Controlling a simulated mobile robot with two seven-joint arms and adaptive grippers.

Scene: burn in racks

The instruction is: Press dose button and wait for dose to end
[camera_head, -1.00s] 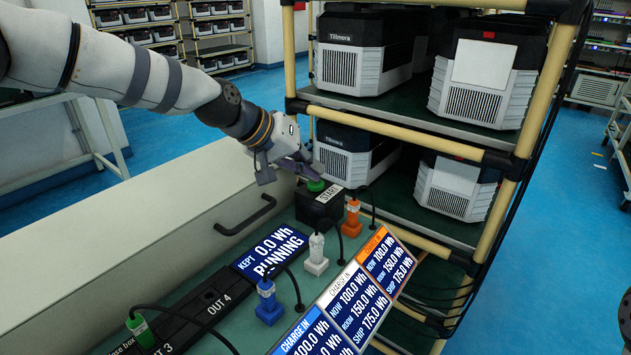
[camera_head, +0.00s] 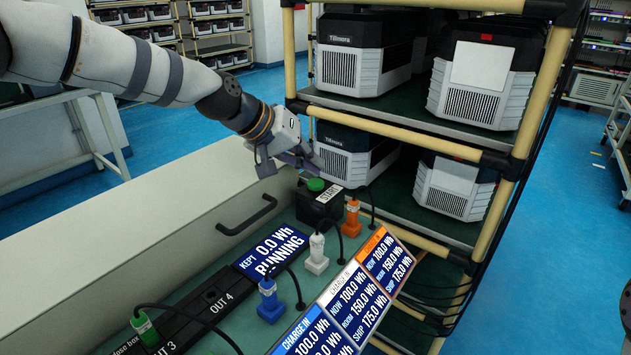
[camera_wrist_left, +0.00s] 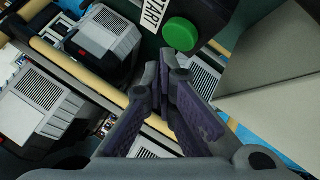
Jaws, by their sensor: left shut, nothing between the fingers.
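The green start button (camera_head: 316,184) sits on top of a black box labelled START (camera_head: 322,203) at the far end of the bench. The button also shows in the left wrist view (camera_wrist_left: 180,35). My left gripper (camera_head: 300,158) is shut and empty, just above and behind the button, and looks apart from it. Its closed fingers show in the left wrist view (camera_wrist_left: 163,75), pointing toward the button. A display (camera_head: 272,251) on the bench reads KEPT 0.0 Wh RUNNING.
White (camera_head: 317,254), orange (camera_head: 352,216) and blue (camera_head: 269,300) plugs stand on the bench with black cables. Tilted panels (camera_head: 352,300) show Wh figures. A rack with yellow rails (camera_head: 410,135) holds several battery units close to the right of the gripper.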

